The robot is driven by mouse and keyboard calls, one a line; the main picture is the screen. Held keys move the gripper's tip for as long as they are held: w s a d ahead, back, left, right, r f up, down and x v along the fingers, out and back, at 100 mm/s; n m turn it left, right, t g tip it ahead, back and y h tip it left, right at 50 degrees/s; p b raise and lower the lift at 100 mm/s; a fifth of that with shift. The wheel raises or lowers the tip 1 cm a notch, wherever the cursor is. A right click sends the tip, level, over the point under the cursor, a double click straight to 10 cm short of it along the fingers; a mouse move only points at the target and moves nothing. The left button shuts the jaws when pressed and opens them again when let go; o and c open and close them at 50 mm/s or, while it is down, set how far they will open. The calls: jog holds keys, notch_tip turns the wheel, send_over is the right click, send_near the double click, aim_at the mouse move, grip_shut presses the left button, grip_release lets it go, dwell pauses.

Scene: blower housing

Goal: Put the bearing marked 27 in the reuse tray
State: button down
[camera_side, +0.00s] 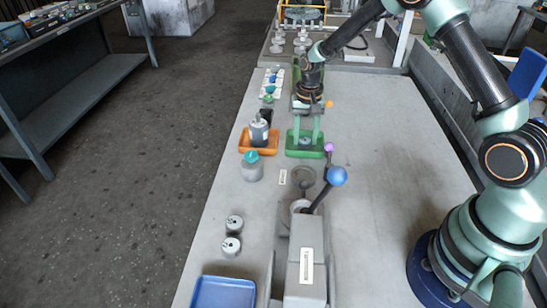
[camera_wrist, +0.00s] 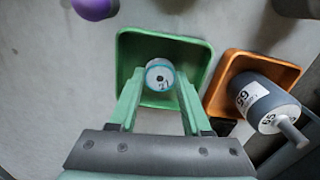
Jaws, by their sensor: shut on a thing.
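My gripper (camera_side: 305,133) is shut on a small round grey bearing (camera_wrist: 159,74) with a pale end face and a teal ring. A dark mark shows on that face, too small to read surely. The gripper also shows in the wrist view (camera_wrist: 158,82), with a finger on each side of the bearing. The green tray (camera_side: 291,152) lies directly below the fingertips; it also shows in the wrist view (camera_wrist: 205,51) around the bearing. I cannot tell whether the bearing touches the tray floor. No label naming the reuse tray is readable.
An orange tray (camera_side: 243,149) beside the green one holds a grey motor-like part (camera_wrist: 267,102) with a shaft. A blue tray (camera_side: 222,293) and two small cylinders (camera_side: 233,234) are nearer. A press with a blue-knobbed lever (camera_side: 337,176) stands in front. The right bench side is clear.

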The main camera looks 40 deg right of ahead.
aim_at(305, 140)
jog(key=shift+c, duration=1.8)
grip_release()
jog(key=shift+f, duration=0.1)
notch_tip(305, 140, up, 13)
jog(key=s+a+r+n+t, duration=0.3)
jog(key=s+r+n, duration=0.1)
jog(key=s+r, duration=0.5)
jog(key=s+a+r+n+t, duration=0.2)
jog(key=s+n, duration=0.2)
jog(key=s, duration=0.5)
jog(key=shift+s+a+t, duration=0.15)
jog(key=shift+s+t, duration=0.1)
jog(key=shift+t, duration=0.05)
